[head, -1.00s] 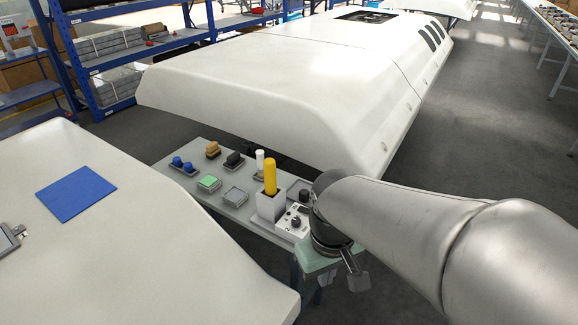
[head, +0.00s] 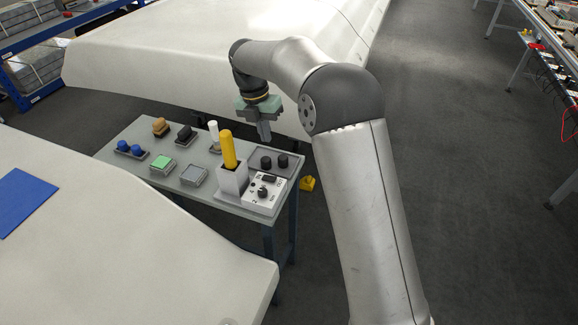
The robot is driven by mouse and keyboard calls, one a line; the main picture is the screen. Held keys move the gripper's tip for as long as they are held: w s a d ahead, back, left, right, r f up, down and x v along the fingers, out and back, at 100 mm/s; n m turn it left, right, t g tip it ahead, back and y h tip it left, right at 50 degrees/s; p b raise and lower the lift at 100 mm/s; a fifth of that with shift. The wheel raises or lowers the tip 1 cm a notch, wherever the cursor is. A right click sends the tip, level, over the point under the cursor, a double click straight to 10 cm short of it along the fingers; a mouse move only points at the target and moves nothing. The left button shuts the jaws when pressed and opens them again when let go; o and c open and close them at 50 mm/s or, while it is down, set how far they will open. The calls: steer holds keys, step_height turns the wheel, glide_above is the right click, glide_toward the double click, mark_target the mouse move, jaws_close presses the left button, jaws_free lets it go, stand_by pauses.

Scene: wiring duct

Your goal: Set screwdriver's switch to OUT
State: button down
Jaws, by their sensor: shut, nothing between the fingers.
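The labels are too small to read, so I cannot tell the switch's setting. My gripper (head: 265,138) points down, shut and empty, above the table's back edge, behind the control box and apart from it.
A tray with two black knobs (head: 266,162) lies below my gripper. A white cylinder (head: 214,133), black block (head: 185,131), tan block (head: 160,125), blue knobs (head: 130,147), green pad (head: 162,163) and grey pad (head: 194,174) share the table. Large white panels flank it. A yellow object (head: 308,183) is on the floor.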

mark_target(276, 178)
steer(key=shift+w, duration=0.15)
steer(key=shift+f, duration=0.1)
steer(key=f, duration=0.4)
steer(key=d+f+p, duration=0.1)
steer(key=f, duration=0.4)
steer(key=s+d+f+p, duration=0.1)
steer(key=f, duration=0.3)
steer(key=shift+f, duration=0.35)
steer(key=shift+f, duration=0.1)
steer(key=shift+d+f+y+b, duration=0.2)
steer(key=shift+f+y+b, duration=0.1)
steer(key=shift+f+b, duration=0.25)
steer(key=shift+r, duration=0.3)
steer(key=shift+a, duration=0.1)
